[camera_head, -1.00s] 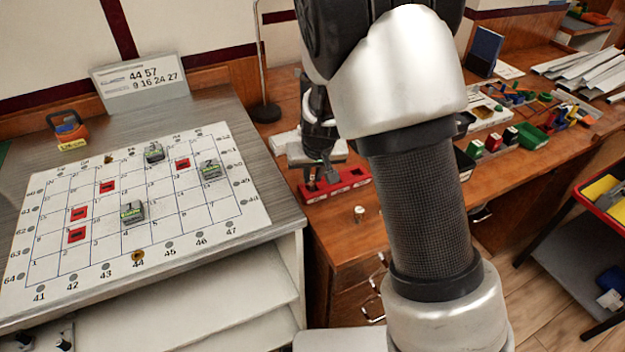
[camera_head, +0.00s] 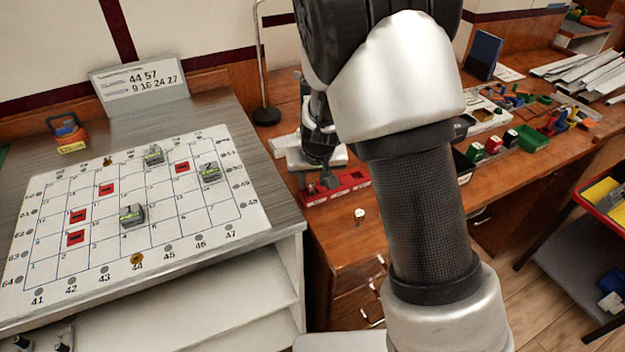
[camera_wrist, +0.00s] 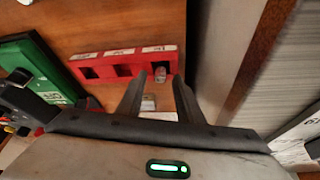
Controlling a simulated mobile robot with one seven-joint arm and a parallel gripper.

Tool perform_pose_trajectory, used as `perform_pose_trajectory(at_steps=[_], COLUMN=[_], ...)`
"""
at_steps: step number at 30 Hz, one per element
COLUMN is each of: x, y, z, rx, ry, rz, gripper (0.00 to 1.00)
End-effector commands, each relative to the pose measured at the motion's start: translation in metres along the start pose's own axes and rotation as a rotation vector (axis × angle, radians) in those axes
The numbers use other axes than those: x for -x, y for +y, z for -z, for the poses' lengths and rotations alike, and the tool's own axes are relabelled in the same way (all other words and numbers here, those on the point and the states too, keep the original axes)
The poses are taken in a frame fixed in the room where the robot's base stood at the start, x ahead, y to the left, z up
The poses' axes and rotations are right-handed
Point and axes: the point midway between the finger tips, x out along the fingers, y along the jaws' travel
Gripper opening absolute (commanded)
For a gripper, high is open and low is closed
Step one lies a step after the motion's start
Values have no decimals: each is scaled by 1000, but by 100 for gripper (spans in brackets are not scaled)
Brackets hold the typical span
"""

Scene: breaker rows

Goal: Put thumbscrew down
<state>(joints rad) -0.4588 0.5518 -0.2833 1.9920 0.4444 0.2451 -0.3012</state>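A red three-slot tray (camera_wrist: 122,66) lies on the wooden bench, with a label at each slot; it also shows in the head view (camera_head: 345,184). A small pale metallic piece, apparently the thumbscrew (camera_wrist: 160,74), sits at the rightmost slot in the wrist view. My gripper (camera_wrist: 160,78) is above the tray with its two fingers apart, one on either side of that piece. No contact with the piece is visible. In the head view my gripper (camera_head: 322,172) is over the tray, and its fingertips are hard to make out there.
A small pale knob-like object (camera_head: 359,214) stands on the bench near its front edge. At left, a numbered grid board (camera_head: 165,215) holds red squares and several grey blocks. A green container (camera_wrist: 42,65) is beside the tray. Coloured parts crowd the bench at right.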

Motion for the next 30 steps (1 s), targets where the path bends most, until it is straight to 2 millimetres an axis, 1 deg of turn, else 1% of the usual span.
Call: perform_pose_trajectory(at_steps=[1, 9, 12, 15, 18, 23, 26, 29, 30], x=[11, 70, 89, 103, 112, 117, 128, 156, 172], y=[0, -1, -1, -1, -1, 0, 3, 9, 12], z=[2, 2, 2, 1, 1, 0, -1, -6, -10], rx=[2, 1, 1, 1, 1, -1, -13, -39, -50], ry=[3, 3, 3, 2, 2, 0, 3, 9, 12], rz=[1, 2, 2, 2, 1, 1, 13, 42, 57], gripper=[33, 33, 33, 33, 33, 33, 33, 33, 33])
